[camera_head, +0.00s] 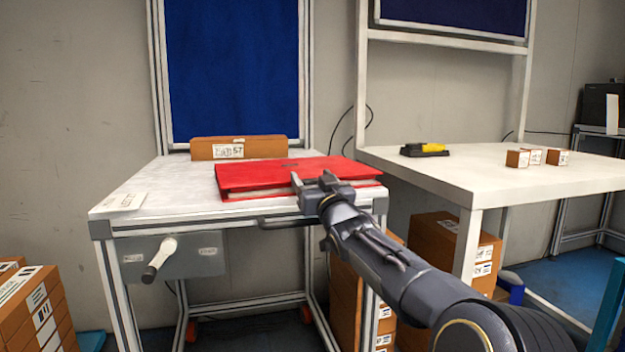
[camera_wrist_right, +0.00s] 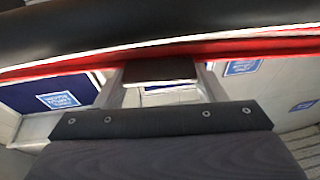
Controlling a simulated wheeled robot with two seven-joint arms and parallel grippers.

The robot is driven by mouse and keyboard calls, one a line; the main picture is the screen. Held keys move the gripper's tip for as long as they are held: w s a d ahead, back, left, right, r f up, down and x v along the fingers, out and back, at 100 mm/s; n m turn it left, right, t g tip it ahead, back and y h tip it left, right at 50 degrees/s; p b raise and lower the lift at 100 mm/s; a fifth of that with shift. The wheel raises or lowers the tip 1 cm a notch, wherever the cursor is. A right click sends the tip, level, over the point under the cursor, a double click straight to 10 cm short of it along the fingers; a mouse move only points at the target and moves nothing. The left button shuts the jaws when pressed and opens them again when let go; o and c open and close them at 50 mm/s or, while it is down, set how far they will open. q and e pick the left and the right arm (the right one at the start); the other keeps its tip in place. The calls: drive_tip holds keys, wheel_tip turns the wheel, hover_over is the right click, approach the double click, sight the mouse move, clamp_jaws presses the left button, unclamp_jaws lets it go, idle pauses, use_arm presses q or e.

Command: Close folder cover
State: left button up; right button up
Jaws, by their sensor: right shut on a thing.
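The red folder (camera_head: 262,175) lies on the white left table (camera_head: 150,187), near its front edge. Its red cover looks flat or nearly flat over the pale pages, which show along the front side. My right gripper (camera_head: 313,182) is at the folder's front edge, right of its middle, and is shut on the folder there. In the right wrist view the red folder edge (camera_wrist_right: 235,48) runs across the top, by the gripper fingers (camera_wrist_right: 160,78). The exact grip on the cover is hidden. My left gripper is not in view.
A brown labelled box (camera_head: 265,148) stands behind the folder. A hand crank (camera_head: 160,260) sticks out at the table's front. The right table (camera_head: 480,176) holds a black and yellow device (camera_head: 425,150) and small boxes (camera_head: 535,157). The left table's left side is mostly clear.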

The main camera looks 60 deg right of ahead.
drive_tip(key=shift+f+g, duration=0.3)
drive_tip(key=shift+f, duration=0.6)
drive_tip(key=o, duration=1.4)
drive_tip(key=shift+s+r+p+v, duration=0.1)
drive_tip(key=shift+r+v, duration=0.1)
drive_tip(key=shift+v, duration=1.1)
drive_tip(key=shift+s+r+p+v, duration=0.1)
drive_tip(key=shift+r+p+v, duration=0.1)
drive_tip(key=shift+v, duration=1.1)
drive_tip(key=shift+r+p+v, duration=0.1)
drive_tip(key=shift+r+v, duration=0.1)
drive_tip(key=shift+v, duration=1.05)
drive_tip(key=shift+s, duration=0.1)
